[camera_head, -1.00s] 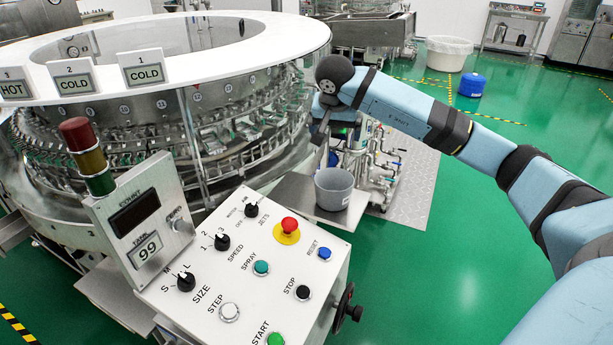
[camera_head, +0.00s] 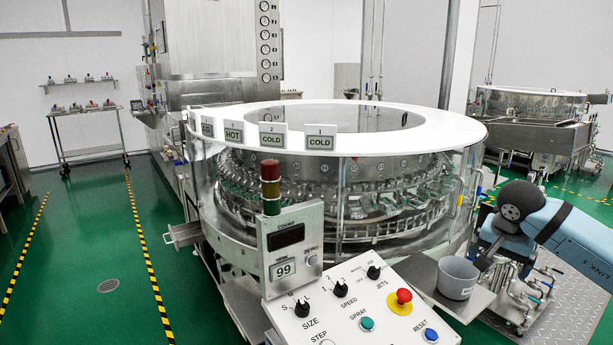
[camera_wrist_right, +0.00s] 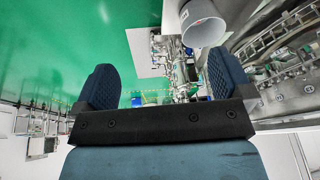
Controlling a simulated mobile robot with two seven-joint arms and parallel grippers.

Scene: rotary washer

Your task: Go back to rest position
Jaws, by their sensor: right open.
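My right arm comes in from the right in the head view, and its gripper (camera_head: 486,262) hangs low beside the grey cup (camera_head: 458,277). The wrist view shows this gripper (camera_wrist_right: 159,86) open, with its two dark blue fingers wide apart and nothing between them. The cup also shows in the wrist view (camera_wrist_right: 203,22), beyond the fingers and apart from them. It stands on a small metal shelf (camera_head: 478,298) beside the control panel. My left gripper is in neither view.
The round rotary washer (camera_head: 340,190) with a white top ring fills the middle. The slanted control panel (camera_head: 385,300) with knobs and a red button stands in front, with piping (camera_head: 520,285) to the right of the cup. Green floor (camera_head: 85,240) is free at the left.

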